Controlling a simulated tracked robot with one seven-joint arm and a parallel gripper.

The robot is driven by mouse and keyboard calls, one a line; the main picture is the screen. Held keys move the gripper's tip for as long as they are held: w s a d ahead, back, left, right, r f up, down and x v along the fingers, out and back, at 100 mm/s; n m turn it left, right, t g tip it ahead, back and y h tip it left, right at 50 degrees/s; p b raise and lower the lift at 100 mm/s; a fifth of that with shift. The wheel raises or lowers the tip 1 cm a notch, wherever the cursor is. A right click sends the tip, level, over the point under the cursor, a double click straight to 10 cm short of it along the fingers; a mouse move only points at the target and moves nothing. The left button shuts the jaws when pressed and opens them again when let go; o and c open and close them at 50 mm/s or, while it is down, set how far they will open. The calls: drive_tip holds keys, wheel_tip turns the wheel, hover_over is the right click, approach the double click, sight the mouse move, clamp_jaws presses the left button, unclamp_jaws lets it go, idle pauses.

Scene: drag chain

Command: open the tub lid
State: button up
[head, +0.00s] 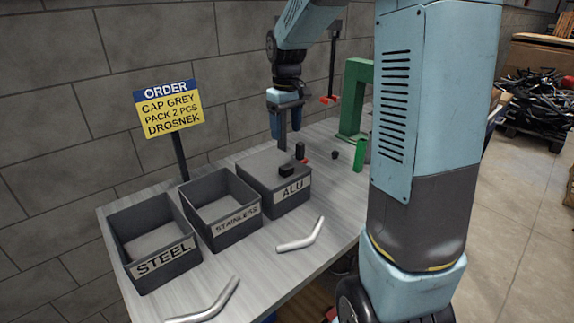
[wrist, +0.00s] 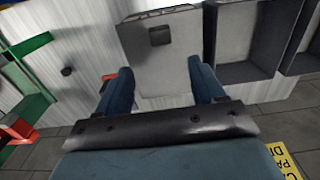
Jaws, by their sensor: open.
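The ALU tub (head: 292,193) is a dark grey box at the back of the row. A flat grey lid (head: 262,163) covers it, with a small black block-shaped knob (head: 287,170) near its front edge. In the wrist view the lid (wrist: 180,62) lies beyond my fingertips, with the knob (wrist: 160,36) in its far half. My gripper (head: 284,142) is over the back part of the lid in the head view. Its blue fingers are spread wide and empty in the wrist view (wrist: 158,78). I cannot tell whether the fingertips touch the lid.
Open STAINLESS (head: 236,229) and STEEL (head: 165,262) tubs stand to the left. The order sign (head: 168,108) rises behind them. A green frame (head: 355,95) and green block (head: 360,155) stand right. Bent metal tubes (head: 300,237) lie in front. A brick wall is close behind.

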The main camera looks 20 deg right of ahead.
sight(286, 166)
wheel_tip(286, 166, down, 13)
drive_tip(key=shift+r, duration=0.1)
idle(0.4)
drive_tip(key=shift+c, duration=0.4)
clamp_jaws()
